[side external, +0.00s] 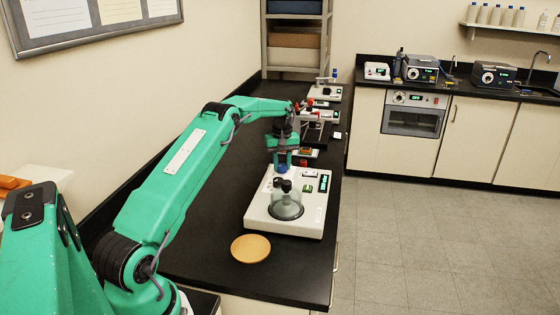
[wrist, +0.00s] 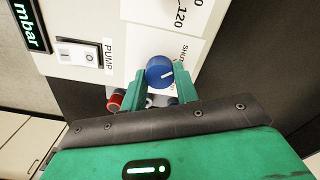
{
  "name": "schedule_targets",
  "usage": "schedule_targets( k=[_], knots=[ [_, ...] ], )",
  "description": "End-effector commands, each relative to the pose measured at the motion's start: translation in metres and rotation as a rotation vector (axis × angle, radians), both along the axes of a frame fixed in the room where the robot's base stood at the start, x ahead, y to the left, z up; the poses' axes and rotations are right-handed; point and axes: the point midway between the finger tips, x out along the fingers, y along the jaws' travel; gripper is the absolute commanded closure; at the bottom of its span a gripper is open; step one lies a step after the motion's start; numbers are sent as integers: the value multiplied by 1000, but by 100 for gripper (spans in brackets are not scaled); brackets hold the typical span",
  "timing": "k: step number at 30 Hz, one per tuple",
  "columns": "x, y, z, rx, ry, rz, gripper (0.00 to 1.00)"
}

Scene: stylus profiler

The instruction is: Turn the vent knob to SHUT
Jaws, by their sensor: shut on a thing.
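The vent knob (wrist: 160,71) is round and blue with a short white pointer line, on the white face of the instrument (side external: 257,212). In the wrist view my gripper (wrist: 161,79) has one finger on each side of the knob and is shut on it. The pointer line aims right and slightly up, towards the side where the partly hidden SHUT label (wrist: 182,48) is printed. In the side view my gripper (side external: 283,163) reaches down to the blue knob (side external: 283,169) at the back of the instrument. Other lettering below the knob is partly covered by a finger.
A glass dome (side external: 287,204) with dark knobs stands on the instrument close to my gripper. A PUMP switch (wrist: 78,53) and a mbar display (wrist: 29,25) lie left in the wrist view. A wooden dish (side external: 250,248) sits on the black bench in front. More apparatus stands farther back.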

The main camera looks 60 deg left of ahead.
Motion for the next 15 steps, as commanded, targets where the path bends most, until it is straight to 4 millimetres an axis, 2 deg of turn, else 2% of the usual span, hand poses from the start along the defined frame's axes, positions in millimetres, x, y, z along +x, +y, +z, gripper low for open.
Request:
schedule_targets(
  k=[13, 14, 15],
  knots=[
    [1, 1, 2, 2, -4, 18, 93],
    [1, 1, 2, 2, -4, 18, 68],
    [1, 1, 2, 3, -4, 18, 60]
  ],
)
